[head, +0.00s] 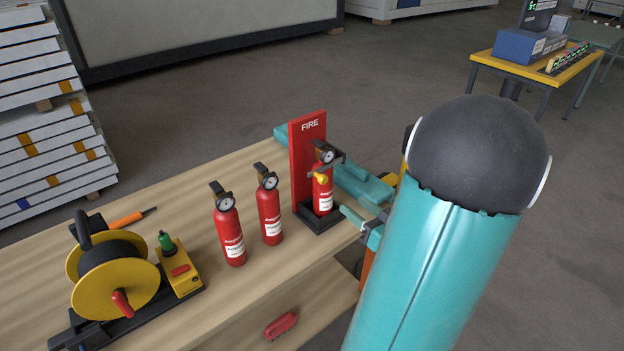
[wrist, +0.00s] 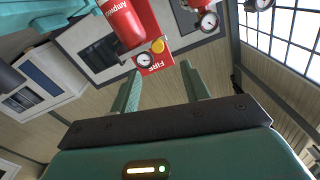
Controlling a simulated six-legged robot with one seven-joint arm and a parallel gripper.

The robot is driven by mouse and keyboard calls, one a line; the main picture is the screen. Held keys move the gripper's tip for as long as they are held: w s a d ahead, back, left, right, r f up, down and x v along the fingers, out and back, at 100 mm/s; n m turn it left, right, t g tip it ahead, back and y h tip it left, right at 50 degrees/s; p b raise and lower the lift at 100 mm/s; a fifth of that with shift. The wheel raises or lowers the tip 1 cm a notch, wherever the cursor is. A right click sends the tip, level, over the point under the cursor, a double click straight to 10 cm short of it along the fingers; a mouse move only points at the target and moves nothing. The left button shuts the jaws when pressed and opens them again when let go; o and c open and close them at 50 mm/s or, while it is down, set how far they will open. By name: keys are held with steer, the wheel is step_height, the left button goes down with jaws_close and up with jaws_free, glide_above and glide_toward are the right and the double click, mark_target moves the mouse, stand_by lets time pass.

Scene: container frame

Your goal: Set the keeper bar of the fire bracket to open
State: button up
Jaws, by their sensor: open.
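The fire bracket (head: 307,143) is an upright red panel marked FIRE on a black base on the bench. A red extinguisher (head: 323,198) with a gauge stands in it. The dark keeper bar (head: 338,158) is at the extinguisher's neck, with a yellow knob (head: 320,178) in front. My gripper (head: 352,215) is low and to the right of the bracket. In the wrist view my gripper (wrist: 160,70) is open and empty, with the bracket panel (wrist: 155,66), the yellow knob (wrist: 157,46) and the extinguisher (wrist: 120,20) beyond its fingertips. The bar's exact position is hard to tell.
Two loose extinguishers (head: 228,232) (head: 269,208) stand left of the bracket. A yellow reel (head: 90,290), a yellow box with a green knob (head: 180,270) and an orange-handled screwdriver (head: 125,220) lie farther left.

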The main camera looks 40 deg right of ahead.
mark_target(325, 182)
steer(key=w, duration=0.4)
steer(key=w+d, duration=0.1)
steer(key=w, duration=0.4)
steer(key=w+d, duration=0.1)
steer(key=w, duration=0.3)
steer(key=shift+w, duration=0.15)
steer(key=shift+c, duration=0.3)
jaws_close()
